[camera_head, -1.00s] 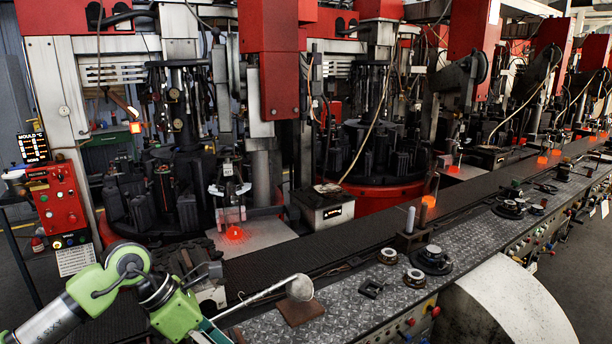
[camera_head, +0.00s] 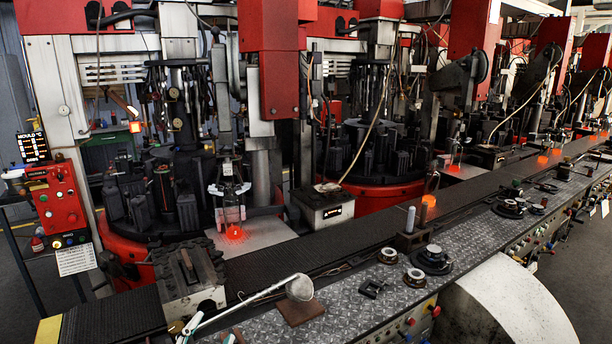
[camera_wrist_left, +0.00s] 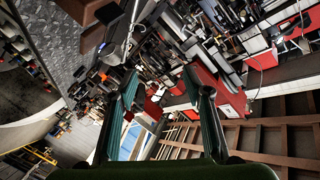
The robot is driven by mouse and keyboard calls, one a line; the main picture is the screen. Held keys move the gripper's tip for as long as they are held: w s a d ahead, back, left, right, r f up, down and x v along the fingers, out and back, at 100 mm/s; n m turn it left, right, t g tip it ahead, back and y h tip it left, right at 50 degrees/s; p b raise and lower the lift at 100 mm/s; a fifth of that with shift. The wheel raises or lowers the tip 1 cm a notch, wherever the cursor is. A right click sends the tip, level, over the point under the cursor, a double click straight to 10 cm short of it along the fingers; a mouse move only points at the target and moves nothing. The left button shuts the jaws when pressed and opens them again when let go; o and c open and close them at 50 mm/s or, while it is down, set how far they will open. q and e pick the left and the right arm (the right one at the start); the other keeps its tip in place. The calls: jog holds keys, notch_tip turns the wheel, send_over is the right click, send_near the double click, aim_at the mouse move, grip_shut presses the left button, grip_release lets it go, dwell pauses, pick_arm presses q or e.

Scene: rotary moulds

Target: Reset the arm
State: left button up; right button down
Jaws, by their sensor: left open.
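My left gripper (camera_wrist_left: 160,82) shows in the left wrist view, its two dark green fingers spread apart with nothing between them. The wrist is tilted, so the machines and the roof show slanted behind the fingers. My right gripper is in neither view.
A dark mould block (camera_head: 190,280) sits at the left. A red control box (camera_head: 55,200) stands far left. Glowing orange glass (camera_head: 235,233) sits under the machine.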

pick_arm(q)
jog(key=s+a+f+n+g+y, duration=0.1)
jog(key=s+a+f+n+g, duration=0.1)
jog(key=s+f+g, duration=0.35)
jog(key=s+a+f+n+g, duration=0.1)
jog(key=s+f+n+g, duration=0.15)
jog(key=s+f, duration=0.5)
jog(key=s+d+f+n+g, duration=0.15)
jog(key=s+f+g, duration=0.5)
jog(key=s, duration=0.75)
notch_tip(320, 180, down, 28)
jog(key=s+b, duration=0.1)
jog(key=b, duration=0.1)
jog(key=s+a+f, duration=0.1)
jog(key=s+f, duration=0.8)
jog(key=f, duration=0.1)
jog(key=s+a+f+g+b, duration=0.1)
jog(key=s+a+f, duration=0.1)
jog(key=s+f, duration=0.7)
jog(key=shift+a+f, duration=0.3)
jog(key=shift+f, duration=0.05)
